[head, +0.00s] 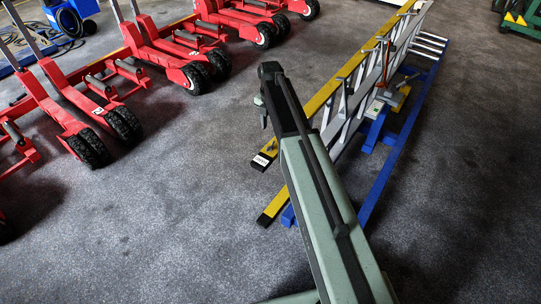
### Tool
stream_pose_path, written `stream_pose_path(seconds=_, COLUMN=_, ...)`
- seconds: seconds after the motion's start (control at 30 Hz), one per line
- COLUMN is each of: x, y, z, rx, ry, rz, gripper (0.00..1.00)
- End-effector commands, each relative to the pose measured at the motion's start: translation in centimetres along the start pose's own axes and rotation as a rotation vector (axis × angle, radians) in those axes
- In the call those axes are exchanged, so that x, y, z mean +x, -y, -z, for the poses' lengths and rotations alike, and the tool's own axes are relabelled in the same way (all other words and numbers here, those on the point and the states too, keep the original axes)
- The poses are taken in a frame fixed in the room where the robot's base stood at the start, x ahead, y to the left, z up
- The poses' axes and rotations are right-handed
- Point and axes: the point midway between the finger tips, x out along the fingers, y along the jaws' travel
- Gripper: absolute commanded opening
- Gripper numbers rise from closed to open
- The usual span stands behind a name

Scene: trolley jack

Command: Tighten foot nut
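My arm rises from the bottom centre and ends in a black link above the floor. A small part of my gripper (263,112) shows at the left of that link; the rest is hidden behind the arm. I cannot see its fingers clearly. Red wheeled jacks or trolleys (150,45) stand in a row at the upper left, with black wheels and raised handles. A closer red one (70,115) stands at the left. No foot nut can be made out; it is too small or hidden. My gripper is apart from the red trolleys.
A long ladder-like frame with yellow rails (335,80) and silver rungs lies right of my arm, with a blue base (395,165). My arm covers part of it. Blue equipment (70,15) stands at the top left, green equipment (520,18) top right. Grey floor at lower left is clear.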

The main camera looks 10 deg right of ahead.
Motion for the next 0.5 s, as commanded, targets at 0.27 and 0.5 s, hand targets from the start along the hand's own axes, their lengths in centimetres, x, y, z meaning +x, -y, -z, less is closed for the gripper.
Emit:
stream_pose_path(seconds=0.27, x=5.6, y=-1.0, z=-1.6, rx=0.013, ry=0.000, rz=0.000, gripper=0.39)
stream_pose_path(seconds=0.5, x=5.7, y=-0.9, z=-1.7, rx=0.014, ry=0.000, rz=0.000, gripper=0.39)
